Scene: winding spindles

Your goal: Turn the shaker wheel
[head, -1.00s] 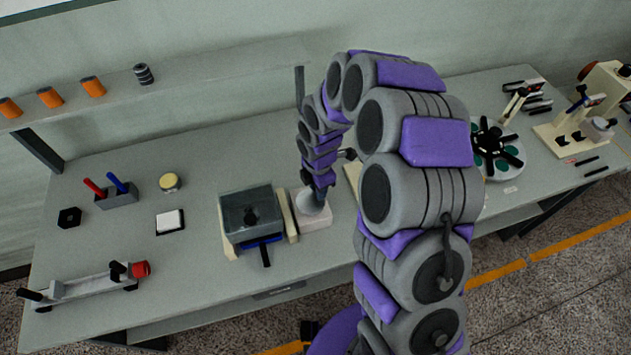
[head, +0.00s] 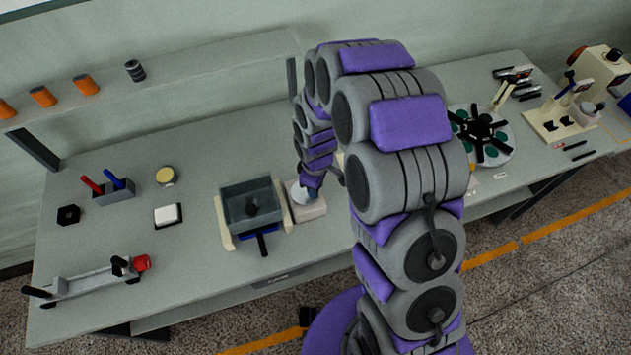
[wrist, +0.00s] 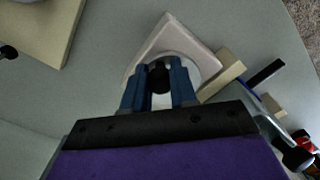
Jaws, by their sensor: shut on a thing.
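The shaker wheel is a pale disc (wrist: 201,65) on a whitish square base (wrist: 172,27), with a dark upright knob (wrist: 159,77) on it. In the wrist view my gripper (wrist: 160,72) has its two blue fingers shut on this knob, one finger on each side. In the head view the base (head: 312,208) stands right of the grey shaker tray (head: 232,212), and my gripper (head: 309,188) reaches down over it. The tray is an open box with a dark round thing inside, between two cream rails (head: 224,222). My fingers hide part of the wheel.
Left on the bench are a red-and-blue-handled holder (head: 114,193), a yellow-topped jar (head: 165,176), a white pad (head: 168,215) and a long fixture (head: 90,283). A green-dotted disc (head: 482,135) stands to the right. A shelf (head: 200,75) runs behind.

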